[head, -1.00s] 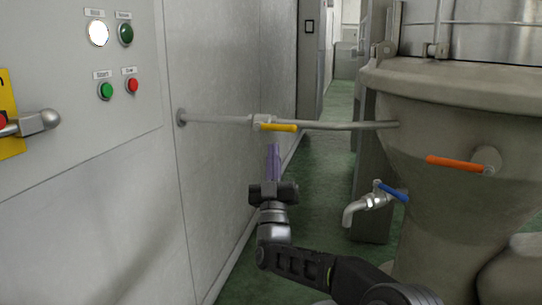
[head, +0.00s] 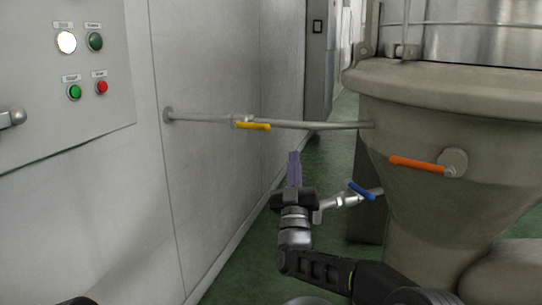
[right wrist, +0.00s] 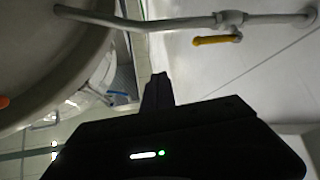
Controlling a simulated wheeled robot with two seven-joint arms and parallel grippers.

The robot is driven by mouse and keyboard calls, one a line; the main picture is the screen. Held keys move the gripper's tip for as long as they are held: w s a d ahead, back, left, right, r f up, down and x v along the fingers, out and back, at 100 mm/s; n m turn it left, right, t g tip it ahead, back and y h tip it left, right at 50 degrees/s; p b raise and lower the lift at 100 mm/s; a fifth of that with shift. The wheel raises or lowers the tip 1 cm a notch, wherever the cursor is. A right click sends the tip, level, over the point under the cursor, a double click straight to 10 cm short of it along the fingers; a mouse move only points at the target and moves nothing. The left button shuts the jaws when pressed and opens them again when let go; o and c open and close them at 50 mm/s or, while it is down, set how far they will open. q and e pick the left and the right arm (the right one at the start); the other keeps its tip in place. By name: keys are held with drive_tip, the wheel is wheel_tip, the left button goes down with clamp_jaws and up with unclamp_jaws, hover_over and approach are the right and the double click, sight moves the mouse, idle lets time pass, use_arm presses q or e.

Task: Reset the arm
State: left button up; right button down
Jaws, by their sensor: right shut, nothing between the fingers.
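My right gripper (head: 294,160) is shut and empty, its purple fingers together and pointing up and away in the head view. It appears below the yellow-handled valve (head: 254,126) on the horizontal pipe (head: 310,125), with nothing touching its fingers that I can see. My left gripper is not in view.
A panel with a lit white lamp (head: 67,42), a green button (head: 74,92) and a red button (head: 101,88) is on the left wall. The large beige vessel (head: 440,110) with an orange handle (head: 417,164) stands at right. Green floor (head: 325,165) runs between them.

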wheel_tip(320, 180, down, 13)
drive_tip(key=g+y+p, duration=0.4)
drive_tip(key=g+p, duration=0.3)
drive_tip(key=p, duration=0.4)
drive_tip(key=s+f+m+g+p, duration=0.1)
drive_tip(key=s+f+g+p, duration=0.7)
drive_tip(key=s+f+p, duration=0.4)
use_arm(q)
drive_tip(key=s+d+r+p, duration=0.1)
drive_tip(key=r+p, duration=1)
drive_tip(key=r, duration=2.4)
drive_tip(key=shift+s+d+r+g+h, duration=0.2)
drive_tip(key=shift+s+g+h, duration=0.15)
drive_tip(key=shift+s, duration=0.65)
use_arm(e)
drive_tip(key=s+f+m+g, duration=0.1)
drive_tip(key=s+g, duration=0.4)
drive_tip(key=s, duration=1.3)
drive_tip(key=s+d+f+m+g+y, duration=0.1)
drive_tip(key=s+m+g, duration=0.2)
drive_tip(key=s, duration=1.6)
drive_tip(key=g, duration=0.3)
drive_tip(key=shift+s+f, duration=0.15)
